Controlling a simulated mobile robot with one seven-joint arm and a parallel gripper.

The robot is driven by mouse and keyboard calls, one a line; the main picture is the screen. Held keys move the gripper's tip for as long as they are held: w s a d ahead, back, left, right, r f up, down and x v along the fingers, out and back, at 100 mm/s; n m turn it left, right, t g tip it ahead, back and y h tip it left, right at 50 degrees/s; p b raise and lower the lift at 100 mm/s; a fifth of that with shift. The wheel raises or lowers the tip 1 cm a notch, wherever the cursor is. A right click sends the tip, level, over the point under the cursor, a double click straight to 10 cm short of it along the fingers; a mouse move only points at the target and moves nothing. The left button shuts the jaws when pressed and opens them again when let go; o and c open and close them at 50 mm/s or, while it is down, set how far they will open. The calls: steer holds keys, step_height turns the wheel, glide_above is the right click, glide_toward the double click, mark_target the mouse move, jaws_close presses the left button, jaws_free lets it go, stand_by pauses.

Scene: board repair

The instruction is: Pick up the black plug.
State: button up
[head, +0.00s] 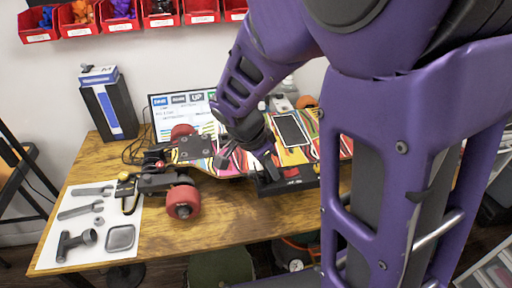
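My gripper (246,164) points down over the upturned, colourful skateboard (205,152) on the wooden table. Its two dark fingers look spread apart, with striped board showing between them and no object visible there. I cannot clearly make out the black plug; it may be hidden by my gripper or blend in with the dark parts around the board. A black box-like part (287,181) lies at the board's front edge, just below and right of the fingers.
A white mat (75,239) with grey tools lies at the table's left. Red wheels (184,202) and dark trucks stick out from the board. A phone-like panel (291,129) lies right of my gripper. A screen (165,112) and black box (110,108) stand behind. Bare wood shows in front.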

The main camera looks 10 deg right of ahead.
jaws_close()
step_height(320, 180, up, 10)
steer(key=p, duration=0.2)
stand_by(0.4)
